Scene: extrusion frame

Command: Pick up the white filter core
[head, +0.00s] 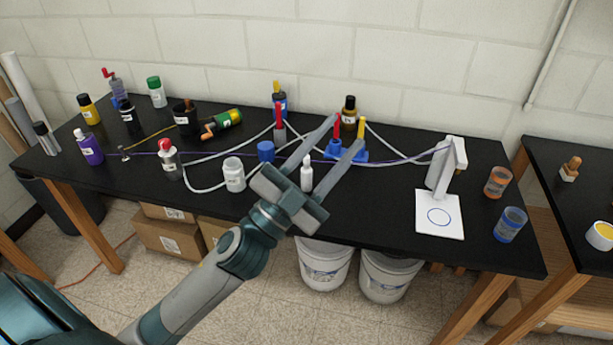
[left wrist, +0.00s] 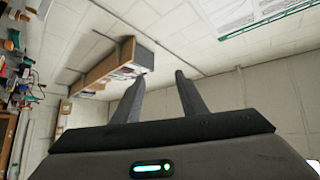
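A small slender white piece (head: 307,174), which may be the white filter core, stands upright near the front edge of the black table. I cannot tell for sure that it is the core. My left gripper (head: 345,134) reaches over the table from the front. Its two fingers are spread apart with nothing between the tips. In the head view the white piece shows between the finger bases, and I cannot tell the depth gap. In the left wrist view my gripper (left wrist: 157,84) is open and empty against wall and shelf. My right gripper is not in view.
A white jar (head: 234,175) and a blue cup (head: 265,151) stand left of the gripper. White tubing winds behind around a blue stand (head: 346,153). A white upright device (head: 446,168) and a white card (head: 439,214) are at right. Bottles crowd the left side.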

